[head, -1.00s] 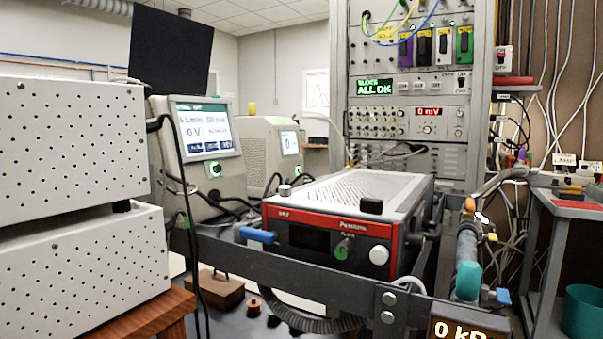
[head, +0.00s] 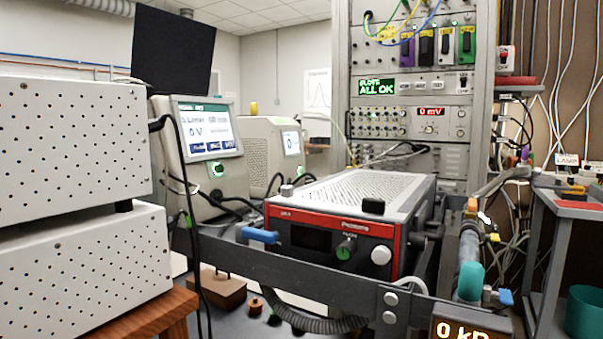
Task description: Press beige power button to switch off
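A red-fronted grey instrument (head: 335,226) sits on a dark metal frame in the middle of the head view. Its front has a dark display window (head: 310,237), a green-marked knob (head: 345,248) and a round off-white or beige button (head: 381,255) at the lower right. Behind it on the left, a beige unit with a lit screen (head: 207,131) carries a round green-lit button (head: 216,169). I cannot tell for sure which one is the beige power button. Neither of my grippers is in view.
White perforated boxes (head: 75,140) stand at the left on a wooden support (head: 150,318). A dark frame bar (head: 310,283) with a blue-ended part (head: 260,235) crosses in front of the instrument. An electronics rack (head: 410,60) stands behind. Cables and a teal-ended pipe (head: 470,281) lie right.

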